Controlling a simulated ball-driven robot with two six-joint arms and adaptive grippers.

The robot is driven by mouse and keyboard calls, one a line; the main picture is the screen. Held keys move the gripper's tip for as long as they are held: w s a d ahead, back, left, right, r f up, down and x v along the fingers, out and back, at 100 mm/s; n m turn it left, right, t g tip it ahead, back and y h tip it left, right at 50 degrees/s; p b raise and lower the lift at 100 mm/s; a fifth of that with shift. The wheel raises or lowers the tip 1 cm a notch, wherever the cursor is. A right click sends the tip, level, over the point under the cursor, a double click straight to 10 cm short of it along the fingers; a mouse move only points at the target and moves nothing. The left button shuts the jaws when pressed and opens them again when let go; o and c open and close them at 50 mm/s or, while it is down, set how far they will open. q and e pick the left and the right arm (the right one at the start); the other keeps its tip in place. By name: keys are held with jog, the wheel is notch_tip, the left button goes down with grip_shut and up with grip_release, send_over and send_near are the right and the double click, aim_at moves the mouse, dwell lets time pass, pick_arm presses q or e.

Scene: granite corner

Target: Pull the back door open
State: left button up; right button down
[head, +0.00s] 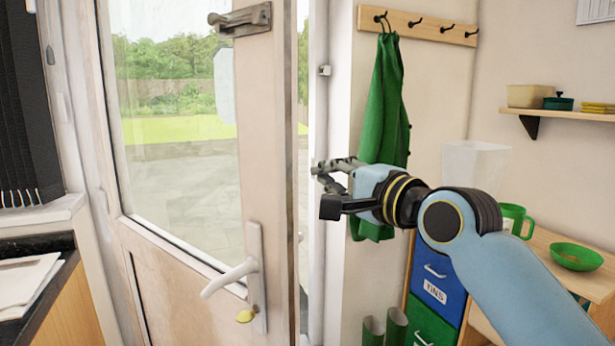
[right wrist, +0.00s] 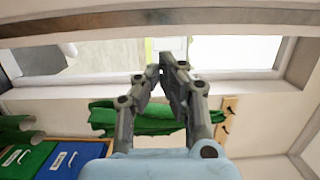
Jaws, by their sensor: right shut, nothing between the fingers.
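The back door (head: 190,150) is a cream door with a large glass pane. It stands ajar, with a narrow bright gap between its right edge and the frame (head: 338,90). My right gripper (head: 320,177) is at the gap, just right of the door's edge and above the handle's height. In the right wrist view its fingertips (right wrist: 161,72) meet with nothing between them. Whether they touch the door cannot be told. My left gripper is out of view.
A green cloth (head: 380,110) hangs from a hook rail (head: 420,25) behind my right gripper. Drawers (head: 437,290), a table with a green bowl (head: 576,256) and mug, and a wall shelf (head: 560,114) stand right. A counter with papers (head: 28,283) is at left.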

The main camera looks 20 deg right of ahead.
aim_at(293, 173)
jog(key=a, duration=0.1)
jog(key=a+p, duration=0.1)
jog(key=a, duration=0.1)
jog(key=shift+w, duration=0.35)
jog(key=shift+s+a+r, duration=0.1)
jog(key=shift+s+a, duration=0.15)
jog(key=shift+a, duration=0.25)
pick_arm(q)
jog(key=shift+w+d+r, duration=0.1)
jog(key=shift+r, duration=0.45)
